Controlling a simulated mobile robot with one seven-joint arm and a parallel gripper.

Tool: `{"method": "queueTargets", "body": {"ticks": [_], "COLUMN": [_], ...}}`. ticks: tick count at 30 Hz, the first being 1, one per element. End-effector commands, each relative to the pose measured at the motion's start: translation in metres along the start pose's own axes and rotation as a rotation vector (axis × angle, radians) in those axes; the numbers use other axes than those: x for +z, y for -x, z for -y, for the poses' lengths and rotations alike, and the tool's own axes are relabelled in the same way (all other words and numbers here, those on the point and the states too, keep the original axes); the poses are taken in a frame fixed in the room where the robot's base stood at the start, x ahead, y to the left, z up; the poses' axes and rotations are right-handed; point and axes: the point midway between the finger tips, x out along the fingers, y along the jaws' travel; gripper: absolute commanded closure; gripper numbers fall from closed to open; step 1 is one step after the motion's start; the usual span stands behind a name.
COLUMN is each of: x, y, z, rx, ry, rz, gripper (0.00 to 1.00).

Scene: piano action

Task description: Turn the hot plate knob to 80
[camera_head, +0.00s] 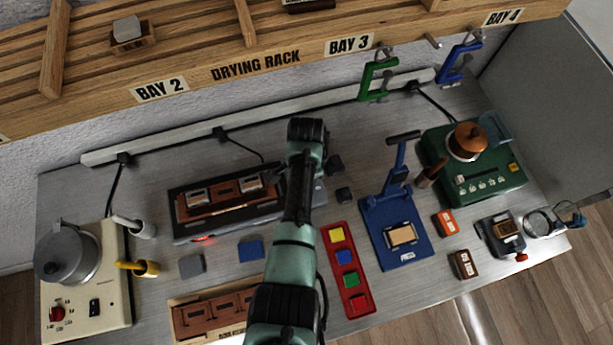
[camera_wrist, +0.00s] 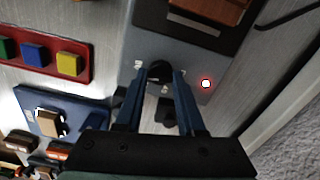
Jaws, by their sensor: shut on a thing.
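The hot plate (camera_head: 180,226) is a long dark unit left of my arm in the head view, with brown blocks and small metal pieces on its top. Its grey end panel (camera_wrist: 207,58) shows in the wrist view, with a lit red-ringed light (camera_wrist: 205,83). The round black knob (camera_wrist: 160,69) is on this panel. My gripper (camera_wrist: 160,75) is shut on the knob, one blue finger on each side. Small white marks surround the knob, but their numbers and the knob's pointer are too small to read. My arm hides the knob and fingertips in the head view.
A red tray of coloured blocks (camera_head: 338,258) and a blue press (camera_head: 379,217) stand right of my arm. A wooden box (camera_head: 180,325) lies in front of the hot plate. The drying rack (camera_head: 203,80) overhangs the back. A beige hot plate unit (camera_head: 113,290) with a pot stands far left.

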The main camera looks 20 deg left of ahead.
Motion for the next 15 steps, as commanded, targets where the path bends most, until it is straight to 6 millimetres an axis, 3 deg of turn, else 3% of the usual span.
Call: {"method": "queueTargets", "body": {"ticks": [15], "x": [-0.0013], "y": [0.0016], "z": [0.0014], "rx": [-0.004], "ry": [-0.204], "rz": [-0.003], "gripper": [1.00]}}
